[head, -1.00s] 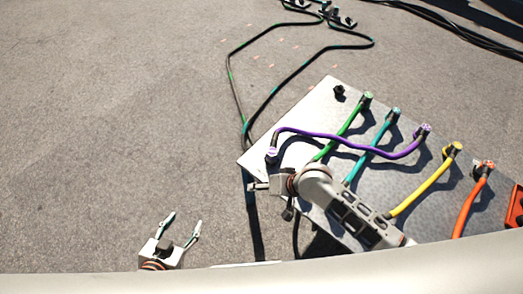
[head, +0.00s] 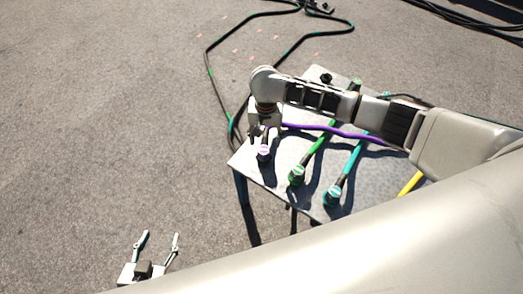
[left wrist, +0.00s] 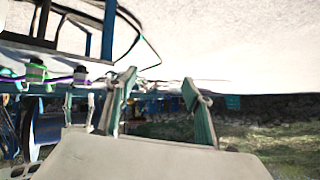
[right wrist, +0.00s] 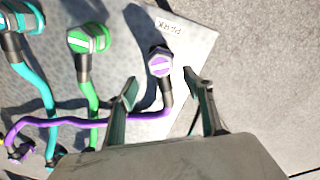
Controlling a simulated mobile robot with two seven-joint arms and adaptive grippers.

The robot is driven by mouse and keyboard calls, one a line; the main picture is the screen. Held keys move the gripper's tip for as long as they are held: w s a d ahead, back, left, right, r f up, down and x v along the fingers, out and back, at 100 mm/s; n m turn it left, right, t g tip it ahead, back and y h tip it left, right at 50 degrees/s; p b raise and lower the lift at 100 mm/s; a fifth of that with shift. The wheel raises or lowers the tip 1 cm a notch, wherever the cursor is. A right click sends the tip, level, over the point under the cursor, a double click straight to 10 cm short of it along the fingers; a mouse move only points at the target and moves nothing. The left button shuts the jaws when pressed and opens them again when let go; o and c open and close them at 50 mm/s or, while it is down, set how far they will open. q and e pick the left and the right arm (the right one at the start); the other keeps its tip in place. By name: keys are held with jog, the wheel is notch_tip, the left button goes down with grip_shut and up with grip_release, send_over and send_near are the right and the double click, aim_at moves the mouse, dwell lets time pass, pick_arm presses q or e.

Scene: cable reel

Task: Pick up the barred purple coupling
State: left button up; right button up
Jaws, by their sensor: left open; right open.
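The barred purple coupling (head: 264,153) stands at the near left corner of the metal table. In the right wrist view its face (right wrist: 159,62) is purple with a white bar. My right gripper (head: 262,131) is open over that corner. In the right wrist view its fingertips (right wrist: 161,86) point toward the coupling, which shows just beyond the gap between them, not gripped. The purple cable (head: 335,131) runs right and goes behind my right arm. My left gripper (head: 161,235) is open and empty, low over bare ground, away from the table.
A green coupling (head: 296,175) and a teal coupling (head: 332,195) stand to the right along the table edge (head: 312,209). A yellow cable (head: 411,183) lies further right. A black cable (head: 208,75) loops on the ground. Ground at the left is clear.

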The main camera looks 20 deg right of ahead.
aim_at(264, 149)
jog(key=f, duration=0.1)
jog(key=f+b, duration=0.1)
jog(key=shift+s+a+f, duration=0.1)
jog(key=shift+s+f, duration=0.1)
jog(key=shift+f, duration=0.15)
jog(key=f, duration=0.1)
jog(key=f+b, duration=0.2)
jog(key=shift+s+a+f, duration=0.1)
jog(key=shift+s+f, duration=0.2)
jog(key=shift+f, duration=0.1)
jog(key=shift+w+f, duration=0.1)
jog(key=shift+w, duration=0.1)
jog(key=c, duration=1.3)
pick_arm(q)
jog(key=shift+w+d+f, duration=0.2)
jog(key=shift+d+f, duration=0.05)
jog(key=shift+f, duration=0.3)
pick_arm(e)
jog(key=shift+c, duration=0.5)
